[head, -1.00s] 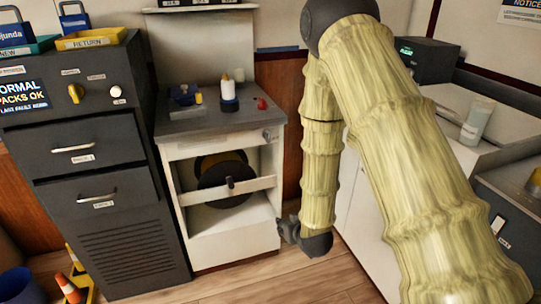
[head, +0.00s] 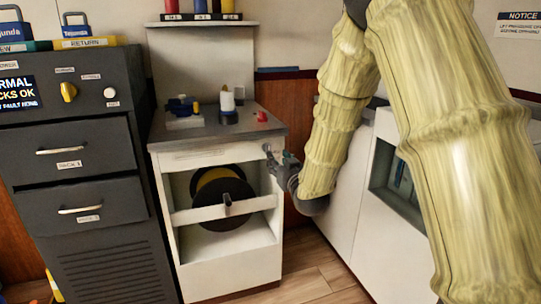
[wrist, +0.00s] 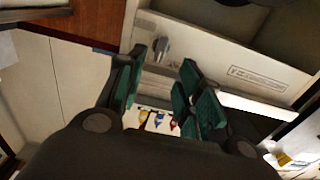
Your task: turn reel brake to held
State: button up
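The white reel cabinet (head: 228,268) holds a dark reel with a yellow core (head: 222,186) behind a white crossbar. A small dark lever (head: 227,201) sits on the crossbar. A small grey knob (head: 266,148), likely the reel brake, is at the upper right of the cabinet front; its setting cannot be read. My gripper (head: 277,164) is just right of and below this knob. In the wrist view, my gripper (wrist: 160,82) is open, its green-padded fingers apart with nothing between them. The grey knob (wrist: 161,47) shows beyond the fingertips, apart from them.
A dark drawer unit (head: 75,190) stands left. A white counter (head: 345,170) stands right, close to my arm. Floor (head: 318,278) is free in front.

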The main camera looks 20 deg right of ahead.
aim_at(269, 150)
jog(key=w+b, duration=0.1)
jog(key=w, duration=0.7)
jog(key=shift+w+a+b, duration=0.15)
jog(key=shift+w+b, duration=0.05)
jog(key=shift+b, duration=0.15)
grip_shut()
